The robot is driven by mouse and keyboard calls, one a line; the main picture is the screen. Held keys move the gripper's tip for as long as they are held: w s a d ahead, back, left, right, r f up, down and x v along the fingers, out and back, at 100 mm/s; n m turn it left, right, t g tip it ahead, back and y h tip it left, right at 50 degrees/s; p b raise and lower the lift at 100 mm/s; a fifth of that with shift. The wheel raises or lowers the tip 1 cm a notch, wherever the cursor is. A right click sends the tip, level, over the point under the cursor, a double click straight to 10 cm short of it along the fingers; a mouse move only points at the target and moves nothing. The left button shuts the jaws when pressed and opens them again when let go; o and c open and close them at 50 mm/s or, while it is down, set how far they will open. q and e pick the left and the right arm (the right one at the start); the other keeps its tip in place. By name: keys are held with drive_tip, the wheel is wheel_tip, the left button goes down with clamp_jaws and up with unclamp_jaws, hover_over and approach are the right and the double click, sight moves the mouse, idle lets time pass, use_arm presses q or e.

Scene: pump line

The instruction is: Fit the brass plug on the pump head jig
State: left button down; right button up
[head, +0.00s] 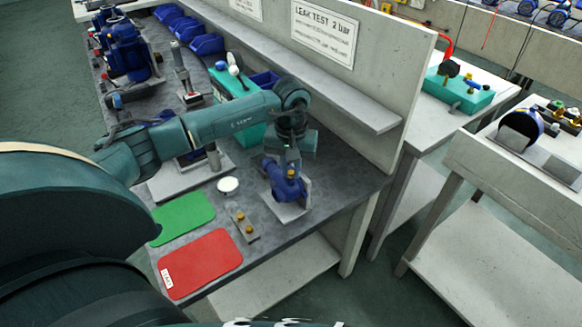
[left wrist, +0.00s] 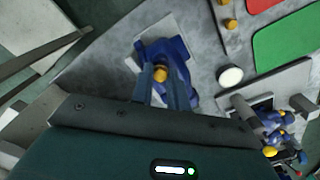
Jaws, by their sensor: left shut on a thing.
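The blue pump head (head: 286,188) sits on a pale jig plate (head: 290,211) near the right end of the grey bench. My left gripper (head: 290,165) points down right over it. In the left wrist view the two fingers of my left gripper (left wrist: 161,82) are shut on a brass plug (left wrist: 160,73), seen against the blue pump head (left wrist: 165,48). I cannot tell whether the plug touches or sits in the pump head, since fingers and plug overlap it. My right gripper is not in view.
A grey strip (head: 238,228) with two brass plugs lies left of the jig. A white round dish (head: 228,185), a green mat (head: 184,218) and a labelled red mat (head: 205,262) lie nearby. The signed wall panel (head: 330,72) and shelf (head: 340,95) stand close behind my left arm.

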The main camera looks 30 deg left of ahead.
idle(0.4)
use_arm(q)
drive_tip(key=shift+f, duration=0.2)
drive_tip(key=c, duration=1.4)
unclamp_jaws()
drive_tip(key=shift+o, duration=0.6)
drive_tip(key=shift+o, duration=0.4)
drive_tip(key=shift+o, duration=1.4)
drive_tip(key=o, duration=0.8)
drive_tip(key=shift+c, duration=0.2)
